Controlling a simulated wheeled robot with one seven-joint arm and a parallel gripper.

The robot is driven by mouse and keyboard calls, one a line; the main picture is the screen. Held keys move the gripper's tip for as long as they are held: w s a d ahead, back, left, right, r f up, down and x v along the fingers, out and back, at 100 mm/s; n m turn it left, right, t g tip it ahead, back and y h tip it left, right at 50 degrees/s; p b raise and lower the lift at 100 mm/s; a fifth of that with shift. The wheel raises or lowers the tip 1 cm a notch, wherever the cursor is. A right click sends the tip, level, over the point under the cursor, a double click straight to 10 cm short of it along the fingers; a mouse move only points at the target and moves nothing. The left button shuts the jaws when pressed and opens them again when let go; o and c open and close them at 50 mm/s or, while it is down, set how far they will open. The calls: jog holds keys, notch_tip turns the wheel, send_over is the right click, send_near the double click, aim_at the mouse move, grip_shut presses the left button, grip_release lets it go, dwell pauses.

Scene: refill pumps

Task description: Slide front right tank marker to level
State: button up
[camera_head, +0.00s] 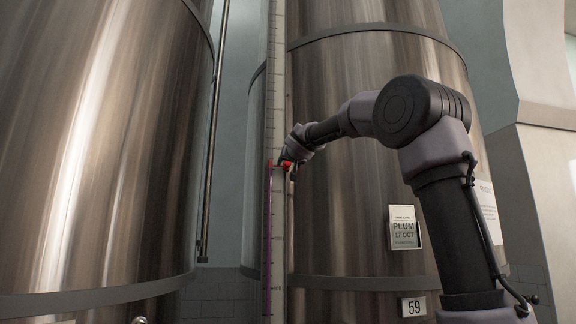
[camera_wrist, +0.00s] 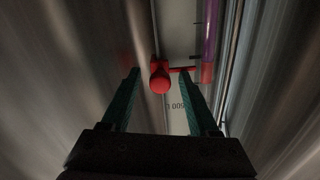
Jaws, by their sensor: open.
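The front right tank (camera_head: 350,130) is a tall steel cylinder with dark bands. A pale graduated scale (camera_head: 278,80) runs up its left side, with a thin tube of purple liquid (camera_head: 268,235) beside it. The red marker (camera_head: 280,165) sits on the scale near the top of the purple column. In the wrist view the red marker (camera_wrist: 160,76) has a round knob, and the purple tube (camera_wrist: 210,40) is to its right. My gripper (camera_head: 292,163) is at the marker. Its two fingers (camera_wrist: 160,80) are open on either side of the knob, with gaps visible.
Another large steel tank (camera_head: 100,130) stands at the left. A thin dark pipe (camera_head: 213,140) runs vertically between the tanks. A white PLUM card (camera_head: 405,227) and a 59 plate (camera_head: 413,307) are on the right tank's front, below my arm.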

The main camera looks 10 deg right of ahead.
grip_shut()
jog(key=shift+f, duration=0.1)
dwell(1.3)
